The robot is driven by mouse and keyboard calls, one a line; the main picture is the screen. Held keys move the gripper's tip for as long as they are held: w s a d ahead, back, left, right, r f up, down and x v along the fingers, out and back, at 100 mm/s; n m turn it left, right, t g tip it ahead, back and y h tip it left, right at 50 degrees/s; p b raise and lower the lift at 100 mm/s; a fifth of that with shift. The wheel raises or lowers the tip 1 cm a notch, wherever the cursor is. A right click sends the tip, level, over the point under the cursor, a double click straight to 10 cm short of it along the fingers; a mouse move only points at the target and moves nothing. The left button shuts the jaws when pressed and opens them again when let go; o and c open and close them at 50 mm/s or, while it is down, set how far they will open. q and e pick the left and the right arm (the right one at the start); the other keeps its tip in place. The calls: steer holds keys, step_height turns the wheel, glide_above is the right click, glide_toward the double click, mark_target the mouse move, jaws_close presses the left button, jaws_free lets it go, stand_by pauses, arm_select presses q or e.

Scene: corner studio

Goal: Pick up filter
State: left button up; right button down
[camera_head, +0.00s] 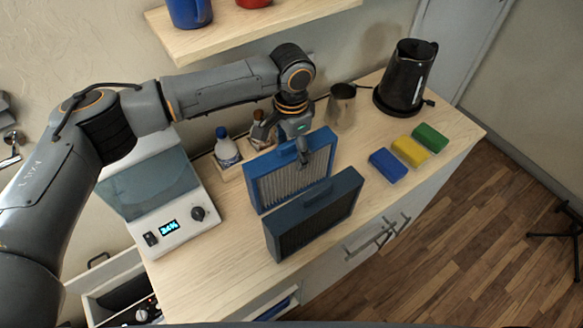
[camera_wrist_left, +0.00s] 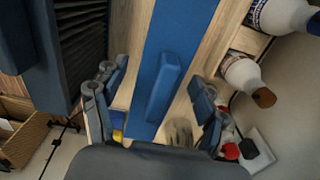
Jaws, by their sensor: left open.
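Two filters stand upright side by side on the wooden counter. The rear one is a bright blue-framed filter (camera_head: 259,182) with pale pleats. The front one is a dark blue filter (camera_head: 292,238) with dark pleats and a handle on its top edge. My left gripper (camera_head: 303,158) points down over the top of the rear filter. In the left wrist view, its open fingers lie on either side of the rear filter's blue top (camera_wrist_left: 185,30) and raised handle (camera_wrist_left: 164,88). I cannot tell whether they touch it. The dark filter (camera_wrist_left: 75,50) is at the left there. My right gripper is not in view.
A white device (camera_head: 180,225) with a display stands left of the filters. Bottles (camera_head: 227,150) stand in a holder behind. A metal cup (camera_head: 341,105), a black kettle (camera_head: 406,80) and coloured blocks (camera_head: 410,150) are to the right. A shelf (camera_head: 240,35) hangs above.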

arm_select(q)
jaws_close()
steer(key=shift+r, duration=0.1)
stand_by(0.3)
